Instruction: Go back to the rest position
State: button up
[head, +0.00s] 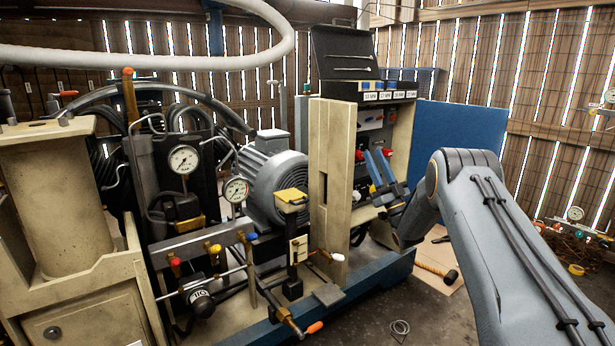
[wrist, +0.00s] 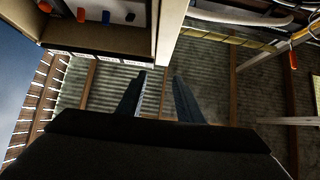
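My gripper (head: 375,154) is right of centre in the head view, at the end of my arm, in front of the open-fronted control cabinet (head: 405,150). Its two blue-grey fingers point up and stand apart. In the wrist view my gripper (wrist: 158,76) also shows its fingers apart with nothing between them. The air compressor has a grey motor (head: 277,182), two round gauges and a tan upright panel (head: 331,180) just left of my gripper. I cannot tell the exact gap between my fingers and the cabinet.
Valves and pipes with coloured handles fill the compressor's front, including an orange-tipped lever (head: 314,327). A blue panel (head: 462,140) stands behind my arm. A hammer (head: 437,272) lies on the floor below. A white hose (head: 150,57) arches overhead at left.

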jog(key=s+a+f+m+g+h, duration=0.15)
jog(key=s+f+g+h, duration=0.45)
jog(key=s, duration=1)
jog(key=s+f+m+g+h, duration=0.35)
jog(key=s+g, duration=0.45)
jog(key=s, duration=0.7)
jog(key=s+f+m+g+h, duration=0.1)
jog(key=s+f+g+h, duration=0.55)
jog(key=s, duration=0.95)
jog(key=s+a+r+n+g+y, duration=0.1)
jog(key=s+a+r+n, duration=0.15)
jog(key=s+a, duration=0.4)
jog(key=s+a+r+n+g, duration=0.2)
jog(key=s+a+r, duration=0.2)
jog(key=s+a, duration=0.3)
jog(key=d+r+m+p, duration=0.5)
jog(key=d+r+p, duration=0.7)
jog(key=p, duration=1.1)
notch_tip(320, 180, up, 4)
jog(key=shift+w+d+r, duration=0.2)
jog(key=shift+w+d, duration=0.15)
jog(key=shift+d, duration=0.05)
